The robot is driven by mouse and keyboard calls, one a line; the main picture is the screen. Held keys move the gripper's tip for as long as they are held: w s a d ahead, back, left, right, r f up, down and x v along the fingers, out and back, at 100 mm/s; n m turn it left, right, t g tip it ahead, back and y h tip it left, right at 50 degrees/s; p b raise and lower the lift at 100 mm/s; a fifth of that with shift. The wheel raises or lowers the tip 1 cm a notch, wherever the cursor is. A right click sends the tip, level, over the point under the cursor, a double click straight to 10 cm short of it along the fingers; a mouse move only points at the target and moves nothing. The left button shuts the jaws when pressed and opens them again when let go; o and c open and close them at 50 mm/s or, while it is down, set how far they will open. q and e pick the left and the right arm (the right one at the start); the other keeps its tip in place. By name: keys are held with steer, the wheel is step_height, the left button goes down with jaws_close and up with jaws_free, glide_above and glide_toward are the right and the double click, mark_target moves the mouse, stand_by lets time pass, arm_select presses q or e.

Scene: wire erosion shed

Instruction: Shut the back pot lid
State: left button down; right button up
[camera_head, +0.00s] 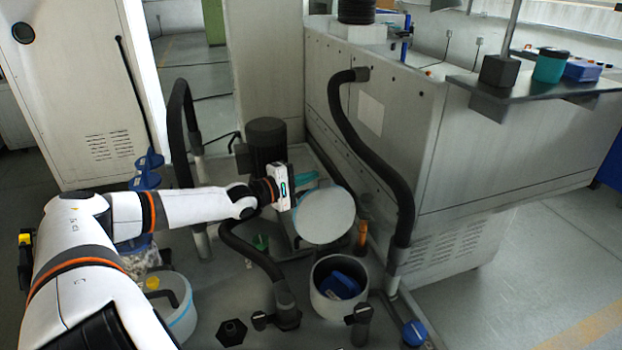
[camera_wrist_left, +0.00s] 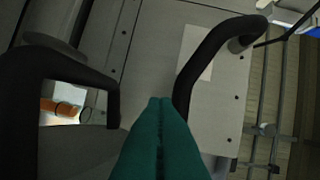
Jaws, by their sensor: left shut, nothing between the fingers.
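A pale round lid (camera_head: 325,216) stands raised and tilted behind an open white pot (camera_head: 316,297) in the head view. A blue object (camera_head: 341,285) lies in this pot. I cannot tell if the lid is joined to it. My left gripper (camera_head: 306,180) is at the lid's upper left, shut and empty; I cannot tell if it touches the lid. In the left wrist view its teal fingers (camera_wrist_left: 160,102) are together, with a dark bracket-like loop (camera_wrist_left: 112,92) to their left, perhaps a handle. My right gripper is out of view.
A grey machine cabinet (camera_head: 460,160) stands right, with a dark bent hose (camera_head: 380,160) before it. A dark cylinder (camera_head: 266,140) stands behind my gripper. Another hose (camera_head: 250,255) lies left of the pot. A pale tub (camera_head: 180,322) is at lower left. Floor at right is clear.

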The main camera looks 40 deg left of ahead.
arm_select(q)
steer(key=shift+s+d+r+p, duration=0.2)
steer(key=shift+s+d+p, duration=0.15)
steer(key=shift+d+p, duration=0.25)
steer(key=shift+s+d+r+p, duration=0.15)
steer(key=shift+s+d+p, duration=0.25)
steer(key=shift+d, duration=0.2)
